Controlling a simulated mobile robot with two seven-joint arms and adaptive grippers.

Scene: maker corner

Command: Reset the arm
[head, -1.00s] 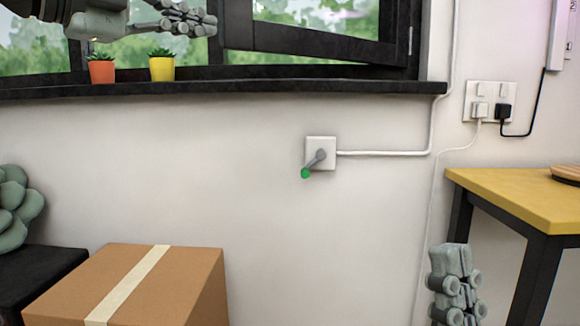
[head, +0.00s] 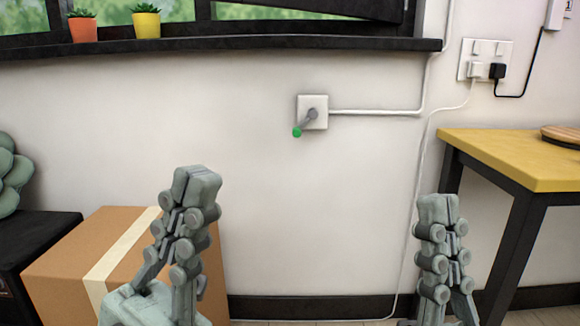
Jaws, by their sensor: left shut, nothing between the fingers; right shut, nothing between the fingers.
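My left gripper (head: 196,186) is shut and empty. It points upward at the lower left, in front of the cardboard box in this view. My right gripper (head: 438,208) is also shut and empty. It points upward at the lower right, left of the yellow-topped table. Neither gripper touches the wall switch (head: 312,112), a white plate with a grey lever that ends in a green tip, pointing down and left. The switch is on the wall above and between the grippers.
A taped cardboard box (head: 62,250) stands at the lower left beside a black surface (head: 38,236). A yellow-topped table (head: 510,155) is at the right. The window sill (head: 230,46) carries two potted plants. A socket plate (head: 485,60) with plugs is at upper right. The middle wall is clear.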

